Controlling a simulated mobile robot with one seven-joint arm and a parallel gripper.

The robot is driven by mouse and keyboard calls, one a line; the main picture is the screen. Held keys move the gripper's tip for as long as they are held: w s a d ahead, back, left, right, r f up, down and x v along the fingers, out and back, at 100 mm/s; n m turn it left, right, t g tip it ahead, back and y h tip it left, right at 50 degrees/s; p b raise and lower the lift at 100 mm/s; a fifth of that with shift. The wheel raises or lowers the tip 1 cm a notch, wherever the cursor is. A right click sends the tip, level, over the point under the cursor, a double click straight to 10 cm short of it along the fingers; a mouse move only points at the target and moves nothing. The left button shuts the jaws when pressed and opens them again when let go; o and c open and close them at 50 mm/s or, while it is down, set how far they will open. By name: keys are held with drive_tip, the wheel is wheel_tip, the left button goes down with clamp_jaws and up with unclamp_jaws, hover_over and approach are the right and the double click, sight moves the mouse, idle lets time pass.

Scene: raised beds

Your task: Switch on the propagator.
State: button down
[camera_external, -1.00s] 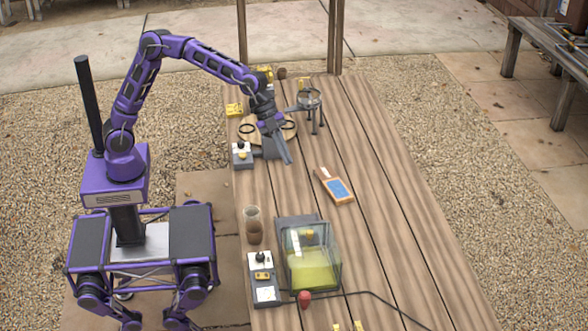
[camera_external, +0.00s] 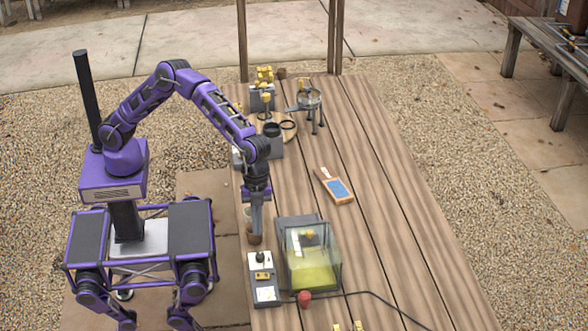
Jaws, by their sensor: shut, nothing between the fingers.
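The propagator (camera_external: 311,255) is a clear-lidded box with a yellow-green inside and a dark grey base, near the front of the wooden table. Left of it stands a control box (camera_external: 262,279) with a pale top, a black knob (camera_external: 260,257) and a yellow switch-like part (camera_external: 263,275). A black cable runs from this area to the right. My gripper (camera_external: 256,238) points down, shut and empty, just behind the control box and above or beside the brown pots. It overlaps the pots in the picture, so I cannot tell whether it touches them.
Brown pots (camera_external: 249,214) are partly hidden by my gripper. A red object (camera_external: 304,299) lies in front of the propagator. A blue-faced orange packet (camera_external: 335,186) lies mid-table. A tripod stand (camera_external: 310,104) and yellow items are at the back. The table's right side is clear.

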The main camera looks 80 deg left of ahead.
sight(257, 277)
drive_tip(key=x, duration=0.8)
drive_tip(key=a+x, duration=0.1)
drive_tip(key=x, duration=0.4)
drive_tip(key=shift+s+f, duration=0.1)
drive_tip(key=shift+f, duration=0.5)
drive_tip(key=shift+s+f+t+b, duration=0.3)
drive_tip(key=shift+f+b, duration=0.1)
drive_tip(key=shift+b, duration=0.5)
drive_tip(key=shift+r, duration=0.15)
drive_tip(key=shift+w, duration=0.2)
